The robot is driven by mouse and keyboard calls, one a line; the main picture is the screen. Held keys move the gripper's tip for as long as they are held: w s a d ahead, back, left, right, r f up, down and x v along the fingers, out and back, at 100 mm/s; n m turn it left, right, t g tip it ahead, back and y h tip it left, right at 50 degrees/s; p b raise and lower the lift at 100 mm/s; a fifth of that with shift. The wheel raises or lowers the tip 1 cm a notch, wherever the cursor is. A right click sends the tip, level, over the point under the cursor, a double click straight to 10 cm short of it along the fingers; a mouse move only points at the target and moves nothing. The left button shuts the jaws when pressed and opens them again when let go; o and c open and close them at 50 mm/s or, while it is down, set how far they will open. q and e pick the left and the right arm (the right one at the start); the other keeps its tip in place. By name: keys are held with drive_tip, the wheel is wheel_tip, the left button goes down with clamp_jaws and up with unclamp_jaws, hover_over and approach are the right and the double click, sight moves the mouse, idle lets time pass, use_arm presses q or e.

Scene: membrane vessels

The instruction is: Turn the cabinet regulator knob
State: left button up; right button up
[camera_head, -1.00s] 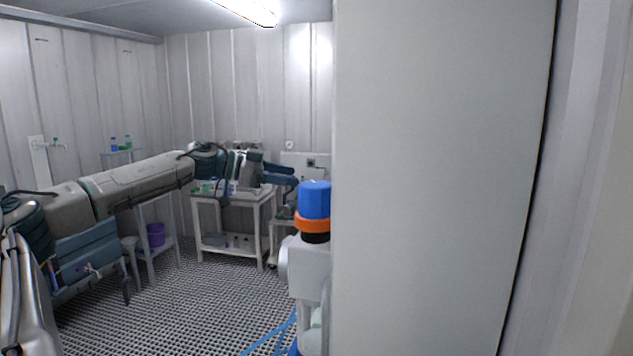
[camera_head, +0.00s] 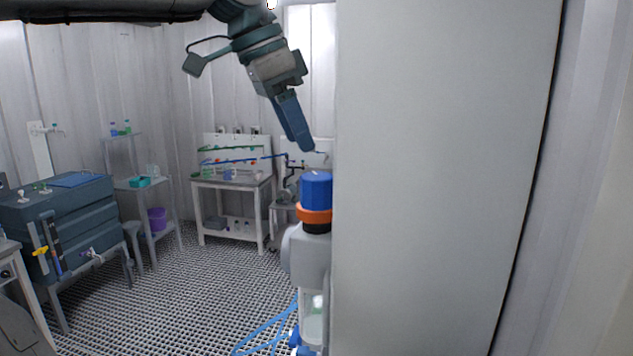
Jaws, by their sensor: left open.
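The regulator knob (camera_head: 316,190) is a blue ribbed cap above an orange ring (camera_head: 314,215) and a black collar. It stands upright on a grey body at the left edge of the tall grey cabinet (camera_head: 440,180). My left gripper (camera_head: 306,148) hangs from the upper left, fingers pointing down and slightly right. In the picture its tips are just above the knob, with a small gap; I cannot tell the depth between them. It is open, though the gap between its fingers is hard to see from this side. My right gripper is not in view.
The cabinet fills the right and hides what lies behind it. A white bench (camera_head: 232,183) with tubing stands at the back. A blue-grey drawer unit (camera_head: 75,215) and a shelf stand (camera_head: 150,182) are at left. Blue hose (camera_head: 265,335) lies on the mesh floor; floor at centre is clear.

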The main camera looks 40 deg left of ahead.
sight(316, 176)
use_arm(q)
drive_tip(key=b+x, duration=0.2)
drive_tip(key=x, duration=0.5)
drive_tip(key=shift+w+d+f, duration=0.15)
drive_tip(key=shift+w+f, duration=0.05)
drive_tip(key=shift+f, duration=0.1)
drive_tip(key=shift+w+f, duration=0.2)
drive_tip(key=shift+f, duration=0.3)
drive_tip(key=c, duration=0.7)
